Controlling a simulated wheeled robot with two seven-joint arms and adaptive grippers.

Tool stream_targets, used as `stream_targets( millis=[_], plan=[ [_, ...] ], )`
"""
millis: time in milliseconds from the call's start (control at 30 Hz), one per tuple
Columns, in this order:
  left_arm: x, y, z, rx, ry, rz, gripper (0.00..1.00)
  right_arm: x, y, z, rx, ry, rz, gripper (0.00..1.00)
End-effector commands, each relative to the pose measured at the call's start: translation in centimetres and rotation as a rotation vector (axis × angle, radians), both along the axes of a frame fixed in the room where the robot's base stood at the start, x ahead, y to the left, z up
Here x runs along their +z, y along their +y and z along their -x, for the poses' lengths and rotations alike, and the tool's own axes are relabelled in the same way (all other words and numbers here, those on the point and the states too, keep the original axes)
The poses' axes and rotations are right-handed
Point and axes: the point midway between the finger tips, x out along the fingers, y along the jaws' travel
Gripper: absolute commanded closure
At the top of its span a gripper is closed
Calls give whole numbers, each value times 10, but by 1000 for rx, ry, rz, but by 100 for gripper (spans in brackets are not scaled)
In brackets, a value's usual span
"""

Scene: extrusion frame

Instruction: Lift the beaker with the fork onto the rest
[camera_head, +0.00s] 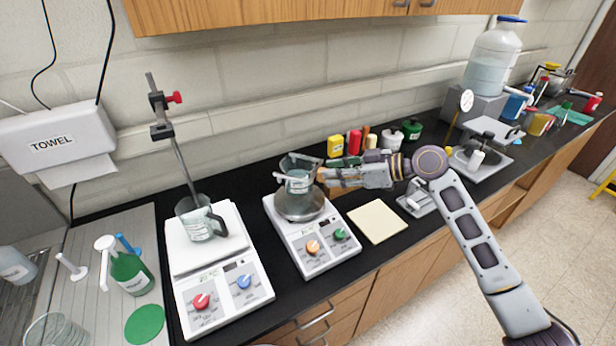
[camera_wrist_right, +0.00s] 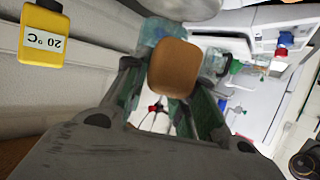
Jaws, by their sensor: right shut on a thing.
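A clear glass beaker (camera_head: 298,180) is at the round metal top of the middle hotplate (camera_head: 312,250); I cannot tell whether it rests there or is raised. My right gripper (camera_head: 326,172) comes in from the right, just beside the beaker, and is shut on the fork. The fork's tan handle end (camera_wrist_right: 175,67) shows between the fingers in the right wrist view; its prongs are mostly hidden in the head view. A flat tan square pad (camera_head: 377,221), perhaps the rest, lies right of the hotplate, empty. My left gripper is not in view.
A second hotplate (camera_head: 222,290) with another beaker (camera_head: 200,222) and a clamp stand (camera_head: 162,115) is to the left. Coloured bottles and jars, including a yellow one (camera_head: 335,146), stand behind my right gripper. A balance (camera_head: 480,160) is farther right.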

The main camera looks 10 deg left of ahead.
Motion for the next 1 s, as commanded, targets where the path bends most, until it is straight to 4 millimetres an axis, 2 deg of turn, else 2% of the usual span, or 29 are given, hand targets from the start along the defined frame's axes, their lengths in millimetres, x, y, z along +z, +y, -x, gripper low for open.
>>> stream_targets(
  millis=[1000],
  plan=[
    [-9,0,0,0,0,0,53,0,-35,-3,-1,-1,-1,100]
  ],
)
